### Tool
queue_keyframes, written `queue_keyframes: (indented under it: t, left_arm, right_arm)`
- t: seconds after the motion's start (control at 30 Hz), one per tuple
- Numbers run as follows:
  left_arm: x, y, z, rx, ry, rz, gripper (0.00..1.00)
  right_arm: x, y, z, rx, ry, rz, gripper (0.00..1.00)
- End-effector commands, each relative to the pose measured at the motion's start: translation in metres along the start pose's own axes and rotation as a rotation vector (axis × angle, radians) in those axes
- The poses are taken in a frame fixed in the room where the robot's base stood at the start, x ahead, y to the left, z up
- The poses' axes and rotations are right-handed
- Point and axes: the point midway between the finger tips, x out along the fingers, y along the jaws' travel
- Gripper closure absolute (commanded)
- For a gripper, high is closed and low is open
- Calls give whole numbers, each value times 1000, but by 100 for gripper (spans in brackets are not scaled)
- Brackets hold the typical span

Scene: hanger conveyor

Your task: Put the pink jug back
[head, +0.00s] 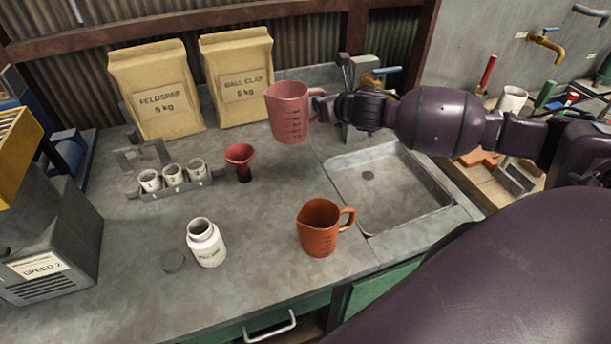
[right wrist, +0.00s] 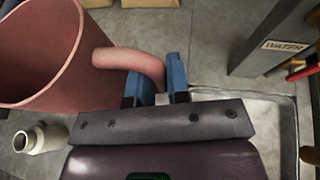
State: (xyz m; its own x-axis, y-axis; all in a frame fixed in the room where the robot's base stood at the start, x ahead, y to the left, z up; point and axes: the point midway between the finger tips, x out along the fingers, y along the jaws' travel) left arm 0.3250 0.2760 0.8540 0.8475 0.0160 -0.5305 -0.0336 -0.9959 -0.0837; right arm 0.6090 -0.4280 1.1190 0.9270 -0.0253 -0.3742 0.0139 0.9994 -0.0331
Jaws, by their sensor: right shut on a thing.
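I see no contents in the jug. It appears held above the counter, but the exact gap is hard to tell. My left gripper is not in view.
An orange-brown jug (head: 320,228) stands at the counter's front, beside the sink (head: 385,190). A white jar (head: 206,242), a red funnel (head: 240,160) and a rack of small cups (head: 172,178) stand to the left. Two bags (head: 155,90) stand behind. The grey counter (head: 265,205) is clear mid-way.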

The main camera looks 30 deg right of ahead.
Motion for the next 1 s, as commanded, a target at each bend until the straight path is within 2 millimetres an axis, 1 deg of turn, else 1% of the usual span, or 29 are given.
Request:
queue_keyframes:
  t: [0.17,0.3,0.5,0.7,0.8,1.0]
  left_arm:
    - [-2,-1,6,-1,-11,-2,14]
    - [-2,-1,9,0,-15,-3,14]
    - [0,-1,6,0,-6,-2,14]
    - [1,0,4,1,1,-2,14]
    - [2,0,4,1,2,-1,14]
    - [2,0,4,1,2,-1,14]
  right_arm:
    - [12,2,-31,7,3,0,100]
    - [23,3,-60,8,4,-1,100]
    - [39,5,-100,8,4,-1,100]
    - [52,6,-134,6,2,-1,100]
    - [57,6,-142,4,1,0,100]
    - [60,7,-152,3,0,0,100]
